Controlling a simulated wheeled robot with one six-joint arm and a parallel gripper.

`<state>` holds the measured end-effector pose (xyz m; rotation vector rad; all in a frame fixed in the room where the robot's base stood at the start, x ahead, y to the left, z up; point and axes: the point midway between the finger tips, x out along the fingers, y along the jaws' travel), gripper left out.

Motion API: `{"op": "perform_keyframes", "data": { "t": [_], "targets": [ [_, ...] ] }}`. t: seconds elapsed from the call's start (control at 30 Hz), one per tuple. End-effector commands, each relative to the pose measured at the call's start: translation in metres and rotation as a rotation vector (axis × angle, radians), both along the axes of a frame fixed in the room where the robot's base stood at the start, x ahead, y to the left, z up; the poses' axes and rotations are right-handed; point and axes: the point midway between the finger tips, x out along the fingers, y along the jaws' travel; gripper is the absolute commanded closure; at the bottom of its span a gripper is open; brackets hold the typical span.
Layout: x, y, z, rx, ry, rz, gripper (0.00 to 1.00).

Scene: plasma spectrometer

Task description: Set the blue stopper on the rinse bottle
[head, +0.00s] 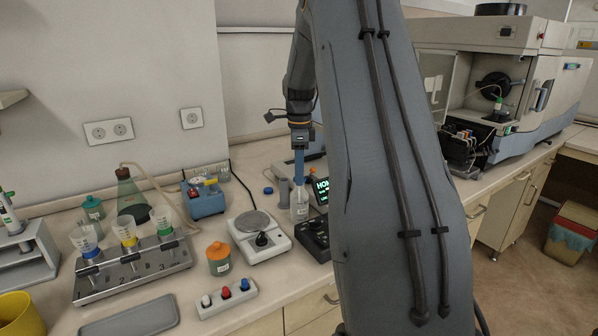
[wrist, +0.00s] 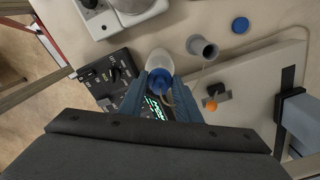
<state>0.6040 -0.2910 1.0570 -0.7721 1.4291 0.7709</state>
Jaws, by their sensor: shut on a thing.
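The rinse bottle (head: 299,208) is a small clear bottle with a white label. It stands upright on the bench beside a grey cylinder, and its rounded translucent top shows in the wrist view (wrist: 172,60). My gripper (head: 299,181) points straight down above it, with its blue fingers at the bottle's top. In the wrist view my gripper (wrist: 160,83) is shut on the blue stopper (wrist: 158,80), which has a pale curved tube beside it. The stopper overlaps the bottle's near side there. I cannot tell whether stopper and bottle touch.
A grey cylinder (wrist: 202,49) stands close beside the bottle, and a flat blue cap (wrist: 240,25) lies beyond. A black control box (head: 316,236) and a balance (head: 260,237) stand near. A green-lit display (head: 321,188) is right behind. Bench is clear around the cap.

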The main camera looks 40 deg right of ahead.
Motion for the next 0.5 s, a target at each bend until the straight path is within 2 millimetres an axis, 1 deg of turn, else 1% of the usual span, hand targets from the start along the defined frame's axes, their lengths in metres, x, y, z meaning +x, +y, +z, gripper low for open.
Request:
{"op": "perform_keyframes", "data": {
  "t": [0.5],
  "targets": [
    [-0.0003,0.0001,-0.011,0.001,0.001,0.0,0.91]
  ]
}}
